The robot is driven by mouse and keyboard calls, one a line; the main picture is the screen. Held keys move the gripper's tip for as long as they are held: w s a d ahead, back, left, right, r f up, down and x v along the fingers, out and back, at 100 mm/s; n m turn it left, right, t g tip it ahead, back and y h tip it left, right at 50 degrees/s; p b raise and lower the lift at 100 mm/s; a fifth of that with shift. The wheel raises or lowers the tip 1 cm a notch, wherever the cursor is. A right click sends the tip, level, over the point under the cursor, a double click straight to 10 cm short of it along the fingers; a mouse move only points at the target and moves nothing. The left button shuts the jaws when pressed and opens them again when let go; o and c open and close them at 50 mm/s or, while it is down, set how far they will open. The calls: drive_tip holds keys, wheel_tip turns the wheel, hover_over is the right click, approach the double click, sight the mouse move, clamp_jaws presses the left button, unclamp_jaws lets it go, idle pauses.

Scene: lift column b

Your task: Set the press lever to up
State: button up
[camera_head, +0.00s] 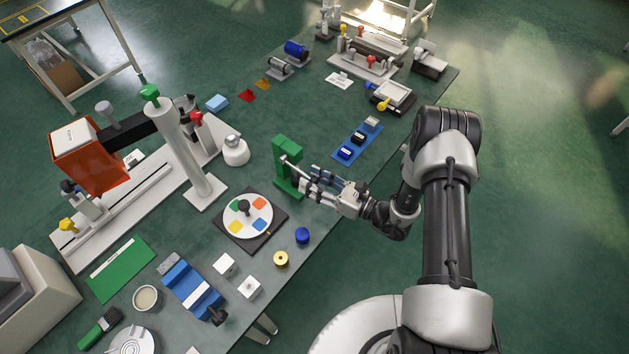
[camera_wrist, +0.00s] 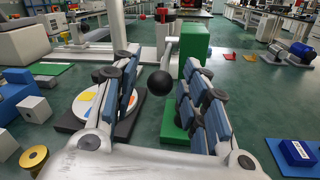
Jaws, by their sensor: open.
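The green press (camera_head: 287,172) stands upright near the right edge of the table. Its grey lever rod (camera_head: 291,163) sticks out from the press toward my gripper. In the wrist view the press (camera_wrist: 194,52) is just right of centre, and the lever ends in a black ball knob (camera_wrist: 160,82). My gripper (camera_head: 313,187) is open, its fingers reaching toward the press. In the wrist view the knob shows between the two spread fingers, with a gap on both sides; contact is not visible. In the head view the fingers hide the knob. The lever's exact angle is hard to tell.
A round dial with coloured patches (camera_head: 246,216) sits left of the press. A blue tray with small blocks (camera_head: 357,144) lies to its right. A white post with a green top (camera_head: 180,145) stands farther left. Blue and yellow cylinders stand nearer the table edge.

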clamp_jaws()
idle(0.4)
